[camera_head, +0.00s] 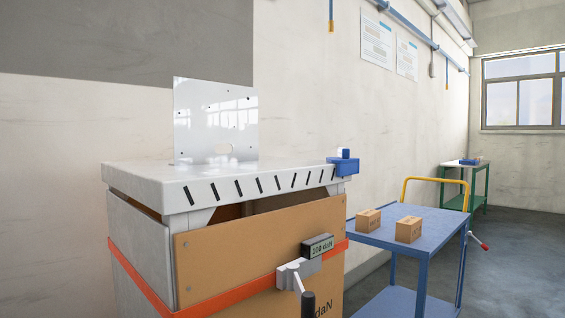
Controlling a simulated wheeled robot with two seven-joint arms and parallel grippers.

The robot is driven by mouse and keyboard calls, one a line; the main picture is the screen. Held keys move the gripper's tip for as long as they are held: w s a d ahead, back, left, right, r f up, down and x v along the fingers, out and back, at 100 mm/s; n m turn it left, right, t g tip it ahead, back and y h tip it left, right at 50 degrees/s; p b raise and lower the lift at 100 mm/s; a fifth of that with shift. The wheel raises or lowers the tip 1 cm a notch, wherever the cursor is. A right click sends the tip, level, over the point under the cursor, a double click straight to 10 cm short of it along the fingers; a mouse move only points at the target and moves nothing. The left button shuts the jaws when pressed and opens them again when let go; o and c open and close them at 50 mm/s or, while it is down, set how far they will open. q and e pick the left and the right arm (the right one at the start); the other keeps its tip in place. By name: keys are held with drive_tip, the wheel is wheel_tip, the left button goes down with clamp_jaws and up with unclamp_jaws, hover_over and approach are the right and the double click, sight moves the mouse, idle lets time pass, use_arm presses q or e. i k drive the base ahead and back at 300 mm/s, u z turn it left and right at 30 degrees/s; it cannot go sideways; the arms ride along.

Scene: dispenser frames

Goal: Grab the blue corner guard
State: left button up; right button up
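A blue corner guard (345,165) sits at the right front corner of the white slotted top (225,184) of the dispenser frame. It has a block-shaped body with a smaller upright part on top. No gripper is near it, and neither of my grippers shows in this view. A second small blue object (468,161) lies on the far green table; it is too small to tell what it is.
A blue cart (385,236) with two cardboard boxes (408,230) stands to the right. Open floor (520,260) lies beyond it.

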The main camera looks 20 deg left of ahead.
sight(346, 165)
drive_tip(key=u, duration=1.1)
drive_tip(key=i, duration=0.4)
